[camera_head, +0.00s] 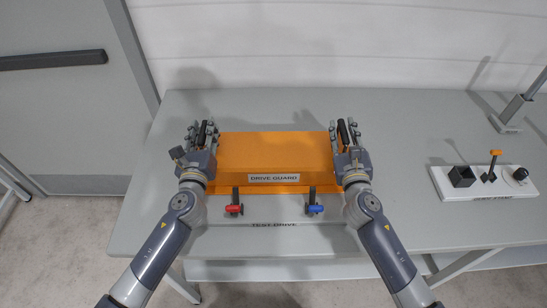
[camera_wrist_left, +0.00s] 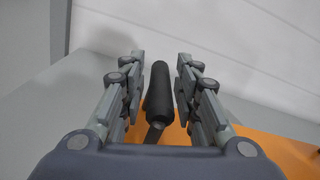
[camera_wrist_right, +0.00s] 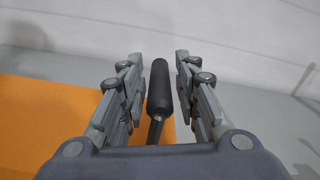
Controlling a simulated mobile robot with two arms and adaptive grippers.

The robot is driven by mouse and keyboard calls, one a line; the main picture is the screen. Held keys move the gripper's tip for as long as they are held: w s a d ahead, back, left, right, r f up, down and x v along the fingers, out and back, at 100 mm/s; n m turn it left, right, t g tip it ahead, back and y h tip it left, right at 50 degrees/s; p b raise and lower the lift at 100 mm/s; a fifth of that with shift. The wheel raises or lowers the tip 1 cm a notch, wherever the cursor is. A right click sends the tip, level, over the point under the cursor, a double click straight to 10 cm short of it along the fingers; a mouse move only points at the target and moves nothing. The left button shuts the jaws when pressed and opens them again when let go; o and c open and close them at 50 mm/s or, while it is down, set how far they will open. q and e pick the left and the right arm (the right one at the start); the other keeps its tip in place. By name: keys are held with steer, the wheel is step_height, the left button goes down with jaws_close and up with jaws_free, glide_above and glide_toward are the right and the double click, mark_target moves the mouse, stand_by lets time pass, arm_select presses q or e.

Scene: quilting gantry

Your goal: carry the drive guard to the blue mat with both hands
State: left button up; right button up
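The drive guard (camera_head: 275,155) is an orange box-shaped cover with a "DRIVE GUARD" label, on the grey table. It has a black handle at each end. My left gripper (camera_head: 205,127) is at the left handle; in the left wrist view its open fingers (camera_wrist_left: 158,75) stand on both sides of the black handle (camera_wrist_left: 158,88), with gaps visible. My right gripper (camera_head: 346,127) is at the right handle; in the right wrist view its open fingers (camera_wrist_right: 160,75) stand on both sides of the black handle (camera_wrist_right: 159,88), apart from it. No blue mat is in view.
A red-handled latch (camera_head: 234,208) and a blue-handled latch (camera_head: 314,208) stand at the guard's front edge, near the "TEST DRIVE" label. A white board (camera_head: 483,190) with small parts lies at right. A grey stand (camera_head: 508,118) is at the back right. Bare table lies between.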

arm_select(q)
jaws_close()
arm_select(e)
jaws_close()
